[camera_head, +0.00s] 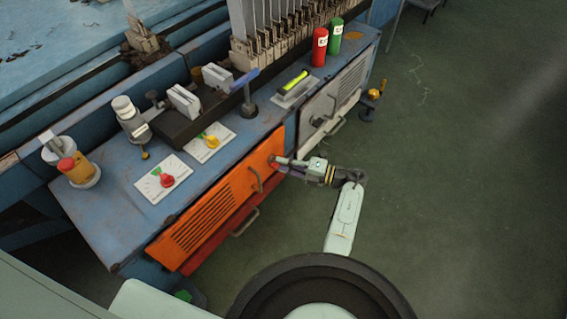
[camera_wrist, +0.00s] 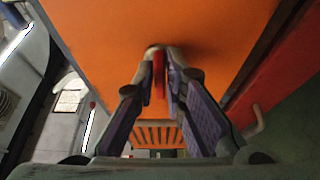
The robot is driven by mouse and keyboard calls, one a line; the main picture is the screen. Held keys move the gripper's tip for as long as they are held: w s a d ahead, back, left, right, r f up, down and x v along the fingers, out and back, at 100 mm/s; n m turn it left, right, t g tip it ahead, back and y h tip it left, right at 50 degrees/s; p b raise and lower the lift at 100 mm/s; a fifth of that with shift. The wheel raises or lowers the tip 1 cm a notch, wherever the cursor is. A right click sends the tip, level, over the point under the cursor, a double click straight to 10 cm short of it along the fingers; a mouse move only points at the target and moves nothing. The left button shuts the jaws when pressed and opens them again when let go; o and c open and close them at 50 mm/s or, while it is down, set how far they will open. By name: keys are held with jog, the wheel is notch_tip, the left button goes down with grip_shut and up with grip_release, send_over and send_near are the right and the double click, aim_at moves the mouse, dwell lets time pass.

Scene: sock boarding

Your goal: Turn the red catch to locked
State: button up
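The red catch (camera_wrist: 159,75) is a narrow red bar on the orange panel (camera_wrist: 100,30), seen between my fingertips in the wrist view. My gripper (camera_wrist: 161,68) is closed in on it from both sides, with little gap left. In the head view my gripper (camera_head: 276,161) reaches the right end of the orange panel (camera_head: 207,217) from the right. It covers most of the catch there, so its locked or unlocked position cannot be read.
A bar handle (camera_head: 256,181) stands out from the orange panel near my gripper. A red drawer (camera_head: 205,246) with its own handle lies below. A grey panel (camera_head: 333,100) is to the right. On the bench top are red (camera_head: 167,180) and yellow (camera_head: 211,141) knobs.

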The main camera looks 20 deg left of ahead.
jog(key=o, duration=0.3)
jog(key=shift+s+a, duration=0.1)
jog(key=shift+a, duration=0.2)
jog(key=shift+d, duration=0.2)
jog(key=d, duration=1.2)
jog(key=shift+w, duration=0.3)
jog(key=shift+a, duration=0.1)
